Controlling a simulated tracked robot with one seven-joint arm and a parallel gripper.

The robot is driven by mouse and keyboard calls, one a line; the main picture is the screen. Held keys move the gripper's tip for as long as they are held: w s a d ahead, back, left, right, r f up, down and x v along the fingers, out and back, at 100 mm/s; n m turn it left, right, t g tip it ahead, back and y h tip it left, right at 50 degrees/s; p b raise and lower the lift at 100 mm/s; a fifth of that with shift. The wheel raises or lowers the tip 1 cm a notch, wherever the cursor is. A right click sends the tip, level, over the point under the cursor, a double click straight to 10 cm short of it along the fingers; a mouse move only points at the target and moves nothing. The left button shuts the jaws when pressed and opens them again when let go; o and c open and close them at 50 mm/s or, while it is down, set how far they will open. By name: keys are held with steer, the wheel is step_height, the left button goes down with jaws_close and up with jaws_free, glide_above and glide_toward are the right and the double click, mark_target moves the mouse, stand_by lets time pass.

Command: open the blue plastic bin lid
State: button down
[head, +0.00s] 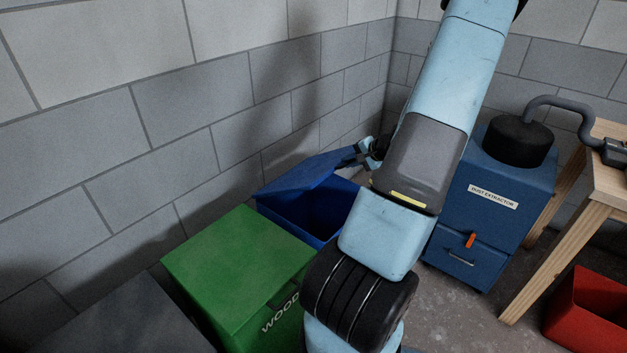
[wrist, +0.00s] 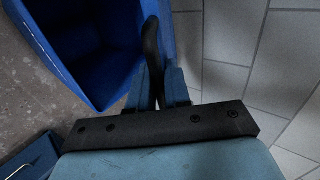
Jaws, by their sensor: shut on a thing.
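The blue plastic bin (head: 285,218) stands against the block wall, behind the green bin. Its blue lid (head: 312,174) is tilted up part way, and the dark inside shows below it. The bin's open inside also shows in the wrist view (wrist: 88,45), at upper left. My gripper (head: 362,153) is at the raised lid's right edge. In the wrist view, my gripper's fingers (wrist: 160,88) are closed around a dark curved handle (wrist: 152,45). My arm hides the right part of the bin in the head view.
A green bin marked WOOD (head: 235,260) stands in front of the blue bin, with a grey bin top (head: 125,320) at lower left. A blue dust extractor (head: 490,215), a wooden bench (head: 610,175) and a red bin (head: 585,315) are at right.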

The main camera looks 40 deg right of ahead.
steer(key=shift+a, duration=0.1)
steer(key=shift+g, duration=0.8)
steer(key=shift+w+a+r, duration=0.25)
steer(key=shift+w+r, duration=0.6)
steer(key=shift+r, duration=0.15)
steer(key=shift+w+a+r, duration=0.2)
steer(key=shift+w+r, duration=0.6)
steer(key=shift+r, duration=0.2)
steer(key=shift+w+a+r, duration=0.25)
steer(key=shift+w+r, duration=0.6)
steer(key=shift+r, duration=0.15)
steer(key=w+a+r+g, duration=0.1)
steer(key=w+r, duration=0.4)
steer(key=w, duration=0.1)
steer(key=shift+a+h, duration=0.35)
steer(key=shift+h, duration=0.05)
steer(key=w+a+r+g, duration=0.2)
steer(key=w+r, duration=0.1)
steer(key=w, duration=0.3)
steer(key=shift+w+r, duration=0.3)
steer(key=shift+w, duration=0.1)
steer(key=shift+h, duration=0.3)
steer(key=shift+w, duration=0.1)
